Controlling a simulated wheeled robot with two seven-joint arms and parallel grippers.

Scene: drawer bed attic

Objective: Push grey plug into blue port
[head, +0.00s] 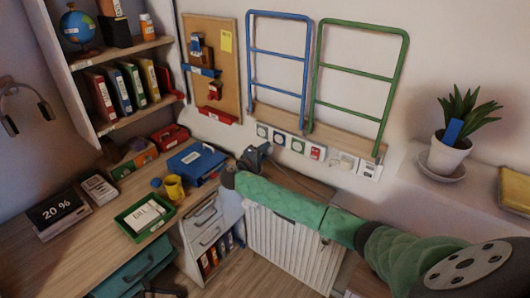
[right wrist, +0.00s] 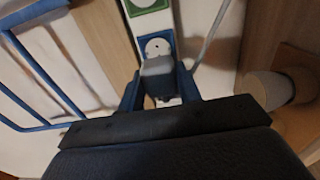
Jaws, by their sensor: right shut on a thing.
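My right gripper (head: 256,156) is near the wall, just below the left end of a row of ports. In the right wrist view its dark blue fingers (right wrist: 158,92) are shut on the grey plug (right wrist: 158,76). The blue port (right wrist: 157,45), a white socket in a blue frame, is straight beyond the plug, which hides its lower part. I cannot tell whether plug and port touch. My left gripper is not in view.
A green-framed port (right wrist: 150,4) is beside the blue one. Blue (head: 279,60) and green (head: 360,75) wall racks hang above the row. A white radiator (head: 285,245) stands below.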

